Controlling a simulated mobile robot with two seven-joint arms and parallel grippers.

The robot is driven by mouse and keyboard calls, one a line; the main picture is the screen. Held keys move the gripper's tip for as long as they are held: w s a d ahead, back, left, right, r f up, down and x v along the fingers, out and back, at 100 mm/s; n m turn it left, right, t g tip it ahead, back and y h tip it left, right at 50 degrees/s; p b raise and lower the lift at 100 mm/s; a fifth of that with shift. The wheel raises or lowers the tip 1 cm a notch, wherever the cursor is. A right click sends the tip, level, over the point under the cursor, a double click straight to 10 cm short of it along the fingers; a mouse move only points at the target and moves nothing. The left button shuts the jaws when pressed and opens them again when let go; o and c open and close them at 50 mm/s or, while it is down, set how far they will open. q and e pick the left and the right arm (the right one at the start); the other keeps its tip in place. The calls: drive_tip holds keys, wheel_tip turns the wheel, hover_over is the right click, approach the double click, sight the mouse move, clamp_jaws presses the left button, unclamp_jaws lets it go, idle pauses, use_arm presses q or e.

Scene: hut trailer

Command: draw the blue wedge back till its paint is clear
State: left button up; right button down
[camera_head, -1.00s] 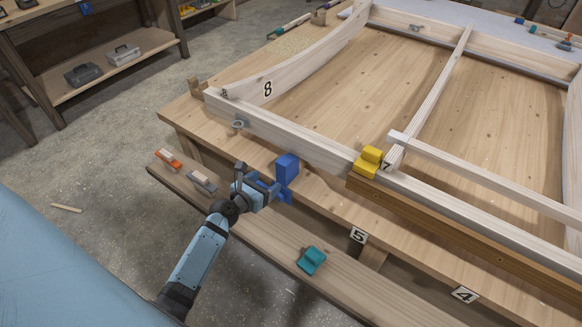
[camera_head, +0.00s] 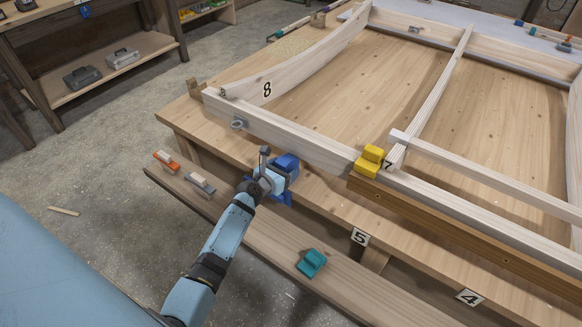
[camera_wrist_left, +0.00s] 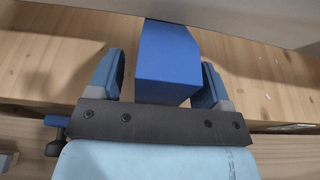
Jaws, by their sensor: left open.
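The blue wedge (camera_head: 287,161) stands on the workbench edge, against the pale front rail of the frame. In the left wrist view the blue wedge (camera_wrist_left: 166,62) sits between the two fingers of my left gripper (camera_wrist_left: 158,84). In the head view my left gripper (camera_head: 283,178) is at the wedge and hides its lower part. The gripper is open, with a finger on each side and a visible gap at least on the left. I cannot see any paint mark on the wedge. My right gripper is not in view.
A yellow wedge (camera_head: 369,161) sits farther right along the rail. A teal block (camera_head: 311,263), a grey-bladed tool (camera_head: 200,184) and an orange tool (camera_head: 166,161) lie on the lower front plank (camera_head: 255,238). The pale wooden frame (camera_head: 290,133) lies on the bench.

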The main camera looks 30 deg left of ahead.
use_arm(q)
drive_tip(key=c, duration=1.1)
drive_tip(key=shift+s, duration=0.3)
drive_tip(key=shift+s+p, duration=0.3)
drive_tip(key=shift+s, duration=0.25)
drive_tip(key=shift+s+a, duration=0.1)
drive_tip(key=shift+s, duration=0.5)
drive_tip(key=o, duration=1.2)
drive_tip(key=shift+s, duration=0.1)
